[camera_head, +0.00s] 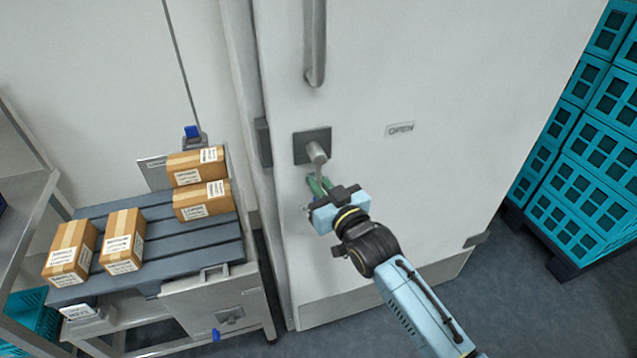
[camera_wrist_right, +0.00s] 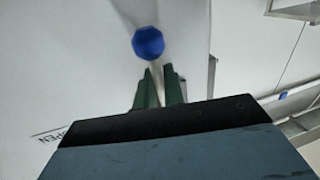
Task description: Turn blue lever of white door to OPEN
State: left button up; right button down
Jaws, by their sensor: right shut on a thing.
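The white door (camera_head: 440,60) fills the middle of the head view. Its lever (camera_head: 317,153) sits on a dark square plate (camera_head: 300,148), and its grey shaft points down toward my right gripper (camera_head: 320,187). In the right wrist view, the lever's blue round end (camera_wrist_right: 148,42) shows just beyond the green fingertips of my right gripper (camera_wrist_right: 160,88). The grey shaft runs between the fingers, which are shut on it. The blue end is not clear in the head view. An OPEN label (camera_head: 400,129) is on the door, right of the lever. My left gripper is out of view.
A long vertical handle (camera_head: 315,45) is above the lever. At left, cardboard boxes lie on a slatted grey bench (camera_head: 165,232) with blue-knobbed latches (camera_head: 192,132). Teal crates (camera_head: 600,165) are stacked at right. Floor is clear between door and crates.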

aim_at(345, 142)
jog(key=d+n+p, duration=0.2)
jog(key=n+p, duration=0.1)
jog(key=w+d+r+n+p, duration=0.1)
jog(key=p, duration=0.1)
jog(key=shift+n+g+h, duration=0.3)
jog(key=shift+g+h, duration=0.1)
jog(key=n+p, duration=0.1)
jog(key=d+r+n+p, duration=0.1)
jog(key=n+p, duration=0.1)
jog(key=shift+w+d+r+h, duration=0.15)
jog(key=shift+w+d+h, duration=0.15)
jog(key=shift+h, duration=0.1)
jog(key=n+p, duration=0.1)
jog(key=d+r+n+p, duration=0.1)
jog(key=r+n+h+p, duration=0.1)
jog(key=n, duration=0.1)
jog(key=shift+w+d+r, duration=0.15)
jog(key=shift+w+d, duration=0.05)
jog(key=shift+d, duration=0.1)
jog(key=shift+d+r+n+h+p, duration=0.2)
jog(key=shift+r+n+h+p, duration=0.2)
jog(key=shift+r+n+p, duration=0.45)
jog(key=shift+w+r+n+h+p, duration=0.1)
jog(key=shift+r+n+h+p, duration=0.3)
jog(key=shift+n+p, duration=0.6)
jog(key=shift+r+n, duration=0.1)
jog(key=shift+n, duration=0.15)
jog(key=c, duration=1.6)
grip_release()
